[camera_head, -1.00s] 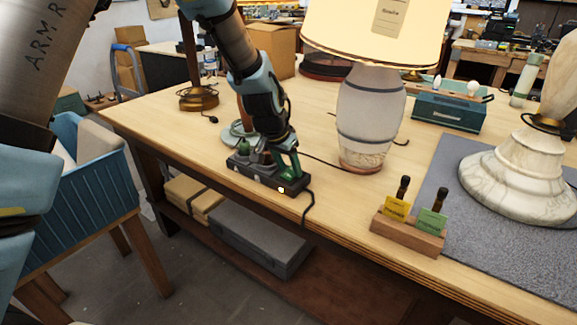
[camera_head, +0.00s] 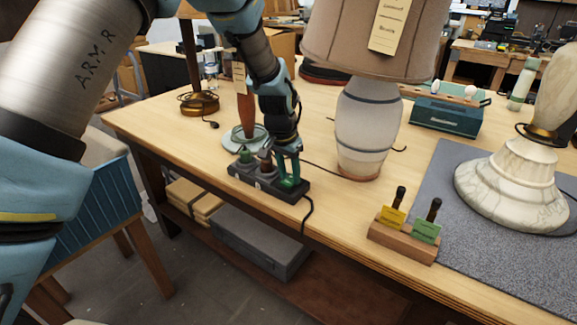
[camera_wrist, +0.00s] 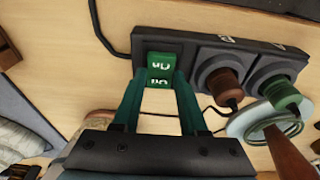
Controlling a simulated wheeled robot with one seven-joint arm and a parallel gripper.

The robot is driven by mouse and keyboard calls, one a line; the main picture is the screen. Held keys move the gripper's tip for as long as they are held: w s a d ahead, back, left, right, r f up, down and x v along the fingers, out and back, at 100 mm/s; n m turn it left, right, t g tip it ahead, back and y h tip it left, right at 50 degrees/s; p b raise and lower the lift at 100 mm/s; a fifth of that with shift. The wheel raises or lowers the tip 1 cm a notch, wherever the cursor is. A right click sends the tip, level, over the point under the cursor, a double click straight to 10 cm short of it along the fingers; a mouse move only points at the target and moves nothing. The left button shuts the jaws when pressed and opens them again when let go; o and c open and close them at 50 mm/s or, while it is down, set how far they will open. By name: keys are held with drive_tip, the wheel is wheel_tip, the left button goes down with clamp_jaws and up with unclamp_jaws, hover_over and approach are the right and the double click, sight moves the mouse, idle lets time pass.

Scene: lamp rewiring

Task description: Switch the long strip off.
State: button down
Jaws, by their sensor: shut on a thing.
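The long strip (camera_head: 242,176) is a dark power strip near the table's front edge. In the wrist view the strip (camera_wrist: 205,50) holds a brown plug (camera_wrist: 224,84) and a green plug (camera_wrist: 282,95). Its green rocker switch (camera_wrist: 161,62) is at the left end, with "ON" lettering seen upside down. My gripper (camera_head: 287,178) is down at the switch end. In the wrist view my gripper's (camera_wrist: 156,84) two teal fingers reach the switch and are shut on it, with a gap between them.
A wooden block (camera_head: 402,243) with yellow and green tags stands at the front right. A marble lamp base (camera_head: 508,185) stands on a grey mat (camera_head: 449,183). A lamp with a pale round base (camera_head: 233,142) is behind the strip. A black cord (camera_head: 308,215) hangs near the front edge.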

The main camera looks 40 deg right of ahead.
sight(287, 182)
drive_tip(key=shift+d+y, duration=0.1)
drive_tip(key=shift+y, duration=0.2)
drive_tip(key=shift+c, duration=2.2)
unclamp_jaws()
drive_tip(key=shift+r, duration=0.1)
wheel_tip(287, 182, up, 11)
drive_tip(key=a+b, duration=0.1)
drive_tip(key=b, duration=0.2)
drive_tip(key=shift+s+a+f, duration=0.15)
drive_tip(key=shift+a+f, duration=0.05)
